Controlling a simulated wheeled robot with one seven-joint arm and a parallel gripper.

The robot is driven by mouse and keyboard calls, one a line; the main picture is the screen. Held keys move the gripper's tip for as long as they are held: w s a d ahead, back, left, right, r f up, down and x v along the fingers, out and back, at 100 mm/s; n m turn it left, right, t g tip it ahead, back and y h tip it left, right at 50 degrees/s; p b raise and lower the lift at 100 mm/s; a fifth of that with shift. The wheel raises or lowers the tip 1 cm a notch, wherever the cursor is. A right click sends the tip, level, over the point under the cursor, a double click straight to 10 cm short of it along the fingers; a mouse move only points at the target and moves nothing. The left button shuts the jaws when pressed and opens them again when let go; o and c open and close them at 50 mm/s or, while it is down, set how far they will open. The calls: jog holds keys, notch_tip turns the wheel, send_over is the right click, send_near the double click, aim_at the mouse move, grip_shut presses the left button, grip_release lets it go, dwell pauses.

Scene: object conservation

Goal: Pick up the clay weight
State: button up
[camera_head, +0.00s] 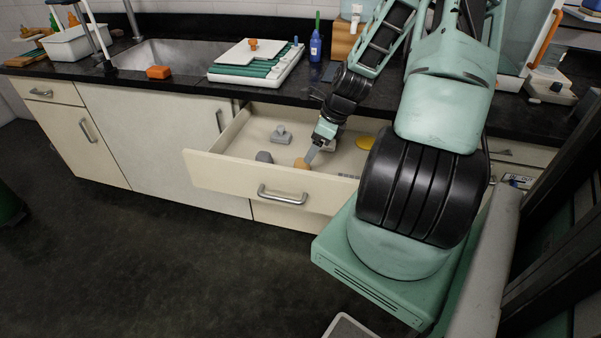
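The open drawer (218,170) under the counter holds several small objects. A small tan-orange lump (301,164), which looks like the clay weight, sits near the drawer's front wall. My gripper (311,155) reaches down into the drawer, its finger tip right beside or above this lump. I cannot tell whether it touches the lump or whether the fingers are open or shut. A dark grey lump (264,157) lies to the left, and a grey weight with a knob (281,134) stands farther back.
A yellow disc (365,142) lies at the drawer's right, partly hidden by my arm. The drawer's front panel stands in front of the objects.

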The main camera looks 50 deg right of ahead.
aim_at(302, 166)
jog(key=x, duration=0.9)
jog(key=shift+w+d+f, duration=0.1)
jog(key=shift+w+f, duration=0.05)
jog(key=shift+f, duration=0.1)
jog(key=c, duration=1.2)
